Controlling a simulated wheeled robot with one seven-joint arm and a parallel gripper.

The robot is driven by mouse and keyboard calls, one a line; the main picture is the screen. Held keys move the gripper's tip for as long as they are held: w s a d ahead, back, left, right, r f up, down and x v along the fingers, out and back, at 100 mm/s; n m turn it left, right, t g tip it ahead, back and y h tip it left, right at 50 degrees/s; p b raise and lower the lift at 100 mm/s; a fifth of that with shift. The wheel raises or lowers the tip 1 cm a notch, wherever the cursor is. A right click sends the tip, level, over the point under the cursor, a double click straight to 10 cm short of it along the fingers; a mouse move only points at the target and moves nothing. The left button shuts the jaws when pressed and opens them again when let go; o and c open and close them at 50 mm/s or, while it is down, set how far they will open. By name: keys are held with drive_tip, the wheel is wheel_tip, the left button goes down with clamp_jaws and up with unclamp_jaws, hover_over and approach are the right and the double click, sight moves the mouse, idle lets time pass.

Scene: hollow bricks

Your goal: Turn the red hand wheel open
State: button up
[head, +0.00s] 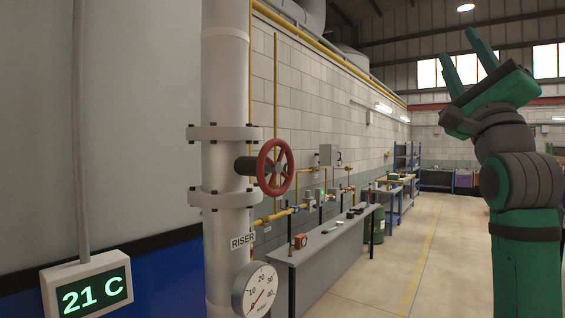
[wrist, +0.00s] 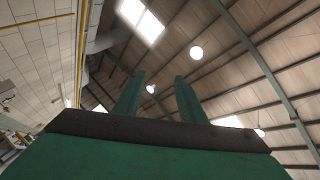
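The red hand wheel (head: 275,167) is mounted on a dark stem on the right side of a thick pale vertical pipe (head: 226,100), between two flanges. It faces right and stands upright. My gripper (head: 459,51) is raised high at the right of the head view, well apart from the wheel, with its two green fingers spread and nothing between them. In the wrist view the gripper (wrist: 158,92) points up at the roof, with a clear gap between the fingers. The wheel does not show in the wrist view.
A round gauge (head: 255,292) and a RISER label (head: 242,241) sit low on the pipe. A display reading 21 C (head: 88,288) is at lower left. A grey bench (head: 318,250) with small items runs along the block wall. The floor (head: 420,245) right of it is clear.

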drive_tip(key=w+a+f+n+g+y, duration=0.2)
drive_tip(key=w+a+f+g+y, duration=0.1)
drive_tip(key=w+a+f+y, duration=0.25)
drive_tip(key=n+g+y, duration=0.8)
drive_tip(key=g+y, duration=0.6)
drive_tip(key=g, duration=0.1)
approach(280, 168)
drive_tip(key=x, duration=0.8)
drive_tip(key=shift+w+a, duration=0.2)
drive_tip(key=shift+a, duration=0.1)
clamp_jaws()
drive_tip(key=shift+a, duration=0.2)
drive_tip(key=shift+d, duration=0.15)
